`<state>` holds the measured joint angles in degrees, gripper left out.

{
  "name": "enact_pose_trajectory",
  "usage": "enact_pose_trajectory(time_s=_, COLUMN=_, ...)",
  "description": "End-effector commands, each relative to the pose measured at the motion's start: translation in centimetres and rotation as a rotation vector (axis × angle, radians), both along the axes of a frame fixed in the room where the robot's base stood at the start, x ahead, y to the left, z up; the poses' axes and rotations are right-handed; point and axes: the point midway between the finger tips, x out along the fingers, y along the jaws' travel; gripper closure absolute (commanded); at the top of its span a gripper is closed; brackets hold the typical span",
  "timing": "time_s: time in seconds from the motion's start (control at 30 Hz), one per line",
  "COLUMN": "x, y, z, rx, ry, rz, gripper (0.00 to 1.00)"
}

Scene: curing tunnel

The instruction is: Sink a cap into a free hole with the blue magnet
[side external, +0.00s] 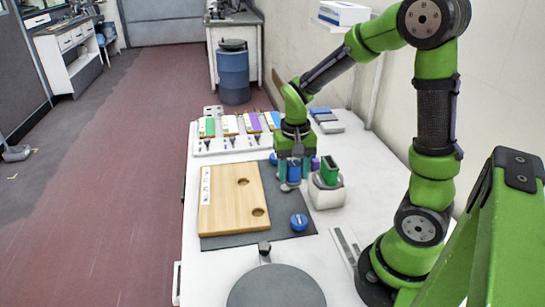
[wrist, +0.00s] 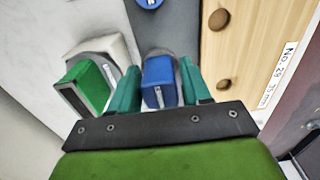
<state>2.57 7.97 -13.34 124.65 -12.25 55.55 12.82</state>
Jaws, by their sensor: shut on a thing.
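My gripper (side external: 293,170) is shut on the blue magnet (side external: 293,172); it also shows between the teal fingers in the wrist view (wrist: 159,82). A greyish round piece shows at the magnet's lower end; I cannot tell whether it is its base or a separate part. The wooden board (side external: 222,210) lies left of my gripper, with two dark round holes, one farther (side external: 242,181) and one nearer (side external: 258,212). A blue cap (side external: 298,222) lies on the dark grey mat (side external: 222,242) right of the board; it shows at the wrist view's top edge (wrist: 149,2).
A green block (side external: 331,170) stands in a white holder (side external: 327,193) close right of my gripper. A purple piece (side external: 315,163) is behind it. A rack (side external: 235,142) with coloured pieces stands at the back, and a grey disc (side external: 275,288) at the front.

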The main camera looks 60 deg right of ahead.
Motion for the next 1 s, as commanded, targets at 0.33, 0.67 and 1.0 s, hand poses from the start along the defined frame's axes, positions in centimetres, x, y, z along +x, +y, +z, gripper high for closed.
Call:
enact_pose_trajectory(time_s=0.33, x=3.3, y=-4.2, z=0.0, rx=-0.002, ry=0.026, rz=-0.045, gripper=0.89)
enact_pose_trajectory(time_s=0.67, x=5.0, y=-5.0, z=-1.0, rx=0.001, ry=0.002, rz=0.002, gripper=0.89)
enact_pose_trajectory(time_s=1.0, x=4.9, y=-5.0, z=-4.3, rx=-0.001, ry=0.002, rz=0.001, gripper=0.89)
